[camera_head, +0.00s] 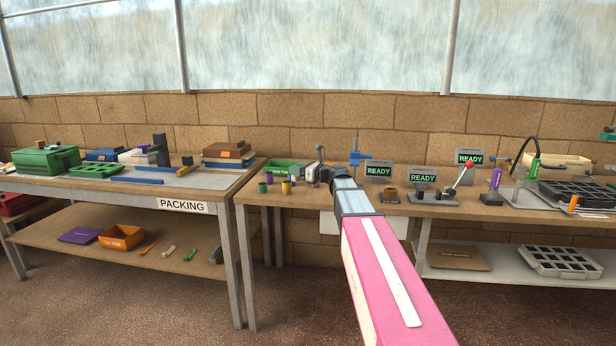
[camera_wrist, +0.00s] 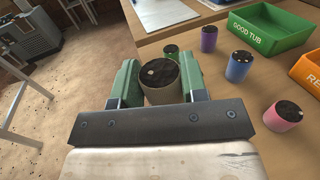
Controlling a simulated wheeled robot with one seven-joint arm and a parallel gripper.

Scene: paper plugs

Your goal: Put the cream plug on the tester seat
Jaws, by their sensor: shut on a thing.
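My gripper (camera_wrist: 160,76) has green fingers in the wrist view and is shut on a cream-tan plug (camera_wrist: 160,92) with a dark, speckled top. The plug stands between the two fingers, and its lower end is hidden. In the head view my gripper (camera_head: 322,172) is at the left part of the middle bench, partly hidden by my arm; I cannot make out the held plug there. I cannot tell which part is the seat.
Other plugs stand on the bench near my gripper: green (camera_wrist: 171,51), purple (camera_wrist: 208,40), blue (camera_wrist: 238,66) and pink (camera_wrist: 282,116). A green GOOD TUB (camera_wrist: 268,30) and an orange tub (camera_wrist: 309,70) are beside them. A red-knobbed lever (camera_head: 461,177) rises by the testers.

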